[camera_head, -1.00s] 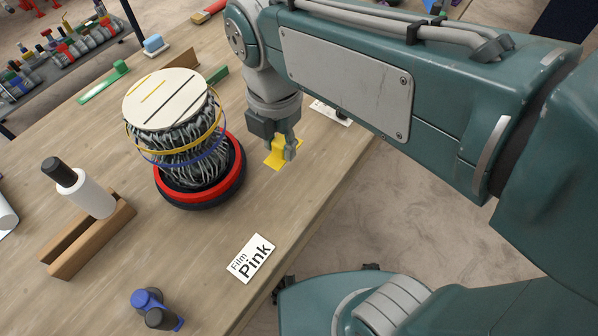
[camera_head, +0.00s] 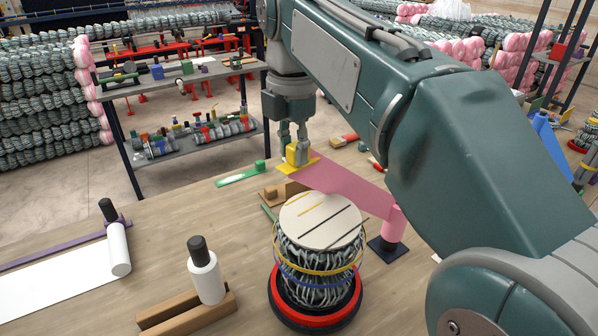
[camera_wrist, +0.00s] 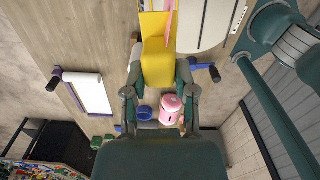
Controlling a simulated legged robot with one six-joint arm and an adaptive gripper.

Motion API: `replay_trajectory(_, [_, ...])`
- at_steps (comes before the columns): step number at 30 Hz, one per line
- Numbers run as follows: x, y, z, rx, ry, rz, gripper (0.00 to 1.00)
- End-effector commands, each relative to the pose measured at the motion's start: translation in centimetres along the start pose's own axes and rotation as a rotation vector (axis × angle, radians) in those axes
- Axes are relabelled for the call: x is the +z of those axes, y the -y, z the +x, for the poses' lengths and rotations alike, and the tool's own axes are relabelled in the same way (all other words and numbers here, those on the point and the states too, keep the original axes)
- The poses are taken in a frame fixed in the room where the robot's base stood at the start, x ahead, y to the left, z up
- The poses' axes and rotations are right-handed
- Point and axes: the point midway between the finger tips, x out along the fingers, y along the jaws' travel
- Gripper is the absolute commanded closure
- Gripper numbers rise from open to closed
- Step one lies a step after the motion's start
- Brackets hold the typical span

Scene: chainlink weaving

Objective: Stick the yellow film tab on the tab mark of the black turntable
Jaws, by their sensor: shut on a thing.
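My gripper (camera_head: 295,140) is shut on the yellow film tab (camera_head: 297,157). It holds the tab beyond the turntable's far side, near the back table edge. A pink film strip (camera_head: 345,187) runs from the tab to the pink film roll (camera_head: 393,225) on a dark stand at right. In the wrist view the yellow tab (camera_wrist: 157,63) sits between the fingers. The black turntable (camera_head: 300,322) with its red ring carries a chain-link roll (camera_head: 318,280) topped by a pale disc (camera_head: 320,219). I cannot make out the tab mark.
A white roll in a wooden cradle (camera_head: 160,318) stands front left of the turntable. A white sheet with its roll (camera_head: 119,250) lies farther left. A green tool (camera_head: 240,175) and a red-ended tool (camera_head: 343,140) lie near the back edge. Shelves stand beyond.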

Motion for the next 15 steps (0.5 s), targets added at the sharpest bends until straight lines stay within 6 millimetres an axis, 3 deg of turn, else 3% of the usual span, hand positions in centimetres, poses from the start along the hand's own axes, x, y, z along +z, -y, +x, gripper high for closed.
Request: replay_trajectory(15, [-0.03,-0.1,-0.37,0.042,0.002,0.007,0.98])
